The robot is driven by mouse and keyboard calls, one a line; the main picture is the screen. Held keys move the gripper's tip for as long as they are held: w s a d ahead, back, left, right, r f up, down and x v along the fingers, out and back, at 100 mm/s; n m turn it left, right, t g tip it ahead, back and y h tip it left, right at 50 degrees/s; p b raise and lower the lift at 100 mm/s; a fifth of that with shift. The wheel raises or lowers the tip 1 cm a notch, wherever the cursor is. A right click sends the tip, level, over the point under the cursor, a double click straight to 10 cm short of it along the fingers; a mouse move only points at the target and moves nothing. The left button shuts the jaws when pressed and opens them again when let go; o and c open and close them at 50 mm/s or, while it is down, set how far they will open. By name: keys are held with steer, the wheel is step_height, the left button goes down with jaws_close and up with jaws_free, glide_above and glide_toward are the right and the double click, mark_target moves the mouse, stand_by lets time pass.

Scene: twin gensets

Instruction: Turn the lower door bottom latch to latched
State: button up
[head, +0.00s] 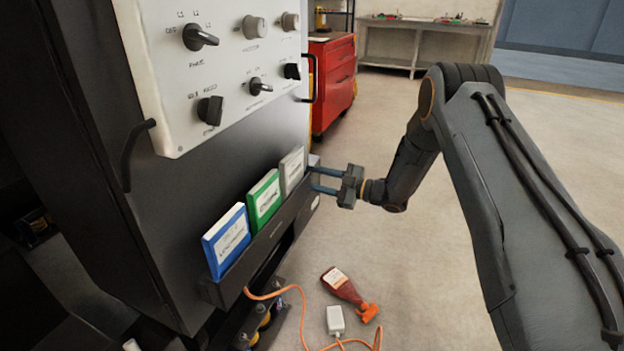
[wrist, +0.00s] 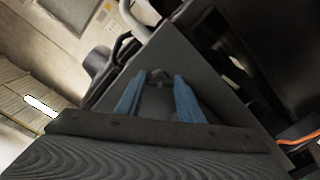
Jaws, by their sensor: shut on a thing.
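My gripper (head: 318,179) reaches in from the right, at the edge of the dark genset cabinet beside the grey binder. In the wrist view its two blue fingers (wrist: 158,88) converge on a small dark round latch (wrist: 158,75) on the flat dark door panel (wrist: 160,101). The fingers are shut on this latch, with one fingertip at each side of it. In the head view the latch is hidden behind the cabinet edge and the binder rack, so its turn angle cannot be read there.
A rack (head: 262,247) with blue (head: 227,240), green (head: 264,198) and grey (head: 292,170) binders juts out beside my gripper. A red bottle (head: 341,285), a white box (head: 335,320) and an orange cable (head: 300,302) are below. Open floor (head: 430,270) lies to the right.

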steer(key=shift+w+r+m, duration=0.1)
steer(key=shift+r+m, duration=0.05)
steer(key=shift+m, duration=1.55)
steer(key=shift+w+r+m, duration=0.1)
steer(key=shift+m, duration=1.6)
steer(key=shift+d, duration=0.1)
steer(key=o, duration=1.1)
steer(key=shift+c, duration=0.2)
steer(key=shift+s+f, duration=0.1)
steer(key=v, duration=0.7)
steer(key=shift+s+d, duration=0.15)
steer(key=shift+d, duration=0.15)
